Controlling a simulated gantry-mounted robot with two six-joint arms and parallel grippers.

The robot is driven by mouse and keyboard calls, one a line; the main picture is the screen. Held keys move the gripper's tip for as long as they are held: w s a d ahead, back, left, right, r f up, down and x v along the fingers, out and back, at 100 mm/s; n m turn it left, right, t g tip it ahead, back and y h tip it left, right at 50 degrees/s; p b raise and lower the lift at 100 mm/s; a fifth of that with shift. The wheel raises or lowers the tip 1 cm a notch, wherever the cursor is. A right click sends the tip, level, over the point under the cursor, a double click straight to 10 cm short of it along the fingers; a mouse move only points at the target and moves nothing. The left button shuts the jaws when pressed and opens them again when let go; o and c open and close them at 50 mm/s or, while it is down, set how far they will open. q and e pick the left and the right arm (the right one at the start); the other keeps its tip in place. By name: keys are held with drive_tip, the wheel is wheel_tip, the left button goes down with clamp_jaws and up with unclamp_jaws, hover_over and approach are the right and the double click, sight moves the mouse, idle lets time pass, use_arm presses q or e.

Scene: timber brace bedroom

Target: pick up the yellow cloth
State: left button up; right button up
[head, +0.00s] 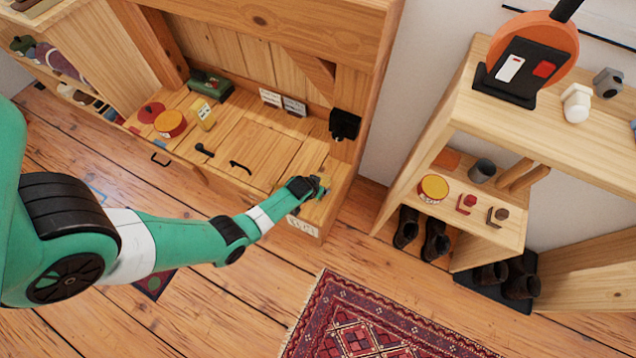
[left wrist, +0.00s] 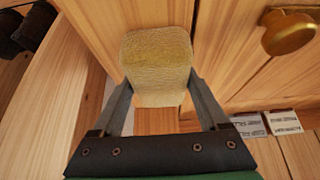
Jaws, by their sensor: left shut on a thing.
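The yellow cloth (left wrist: 158,62) is a pale yellow, textured, rounded piece in the left wrist view. It sits between the two grey fingers of my left gripper (left wrist: 160,88), which is shut on it. In the head view my left gripper (head: 318,188) is at the right end of the wooden bench top, and the cloth is too small and covered there to make out clearly. I cannot tell whether the cloth touches the wood below. My right gripper is in neither view.
The bench top (head: 262,145) holds a yellow box (head: 203,113), an orange tin (head: 170,123), a green case (head: 211,85) and black handles. A brass knob (left wrist: 288,33) is near the gripper. A shelf unit (head: 455,105) stands right; a red rug (head: 375,325) lies on the floor.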

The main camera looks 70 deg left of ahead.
use_arm(q)
drive_tip(key=shift+r+p, duration=0.3)
drive_tip(key=shift+r, duration=0.05)
wheel_tip(320, 180, up, 3)
drive_tip(key=shift+f+p, duration=0.1)
drive_tip(key=shift+p, duration=0.95)
drive_tip(key=p+v, duration=0.1)
drive_tip(key=v, duration=0.1)
drive_tip(key=p+v, duration=0.1)
drive_tip(key=p, duration=0.1)
drive_tip(key=p+v, duration=0.1)
drive_tip(key=v, duration=0.1)
drive_tip(key=shift+s+a+r, duration=0.25)
drive_tip(key=shift+s+r, duration=0.1)
drive_tip(key=shift+s+d+r+p, duration=0.25)
drive_tip(key=shift+s+r+p, duration=0.25)
drive_tip(key=shift+p, duration=0.1)
drive_tip(key=shift+s+d+r+p, duration=0.25)
drive_tip(key=shift+s+r+p, duration=0.2)
drive_tip(key=shift+r+p, duration=0.1)
drive_tip(key=s+d+r+p, duration=0.3)
drive_tip(key=s, duration=0.5)
drive_tip(key=shift+d, duration=0.4)
drive_tip(key=shift+s, duration=0.1)
